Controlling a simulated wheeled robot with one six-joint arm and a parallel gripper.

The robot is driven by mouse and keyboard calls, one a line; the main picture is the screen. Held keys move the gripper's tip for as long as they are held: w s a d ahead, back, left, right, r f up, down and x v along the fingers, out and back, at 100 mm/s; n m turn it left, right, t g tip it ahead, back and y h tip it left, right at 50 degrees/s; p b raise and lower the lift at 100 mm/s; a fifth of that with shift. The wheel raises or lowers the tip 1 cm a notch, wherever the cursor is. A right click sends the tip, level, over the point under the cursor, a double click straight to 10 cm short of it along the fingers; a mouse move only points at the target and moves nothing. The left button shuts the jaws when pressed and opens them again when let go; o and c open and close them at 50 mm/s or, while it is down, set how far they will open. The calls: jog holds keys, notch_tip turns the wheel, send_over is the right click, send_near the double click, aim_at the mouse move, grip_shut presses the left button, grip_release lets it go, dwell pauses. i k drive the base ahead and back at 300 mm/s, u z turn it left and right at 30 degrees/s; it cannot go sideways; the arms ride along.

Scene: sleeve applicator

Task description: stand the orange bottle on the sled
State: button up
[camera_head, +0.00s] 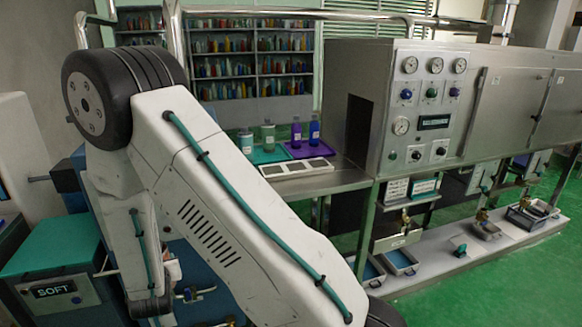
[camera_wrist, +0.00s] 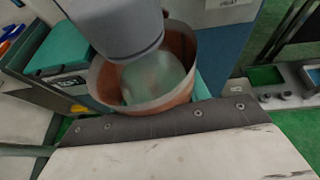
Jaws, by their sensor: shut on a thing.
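In the wrist view, an orange-brown round body (camera_wrist: 182,48), which I take for the orange bottle, shows with a pale translucent disc inside its rim. My gripper (camera_wrist: 158,98) is shut on it; a broad white part with a dark bolted edge fills the bottom, against the bottle. A grey cylinder at the top covers part of the bottle. In the head view my arm crosses the left and middle and hides the gripper. I cannot pick out the sled for certain in either view.
A bench holds several bottles, including a purple one (camera_head: 296,133) and a blue one (camera_head: 314,130), beside a white framed tray (camera_head: 297,168). A steel machine (camera_head: 435,105) stands right. A teal cabinet marked SOFT (camera_head: 52,246) stands left. Green floor (camera_head: 480,275) lies open front right.

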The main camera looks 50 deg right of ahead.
aim_at(296, 167)
jog(key=z, duration=1.3)
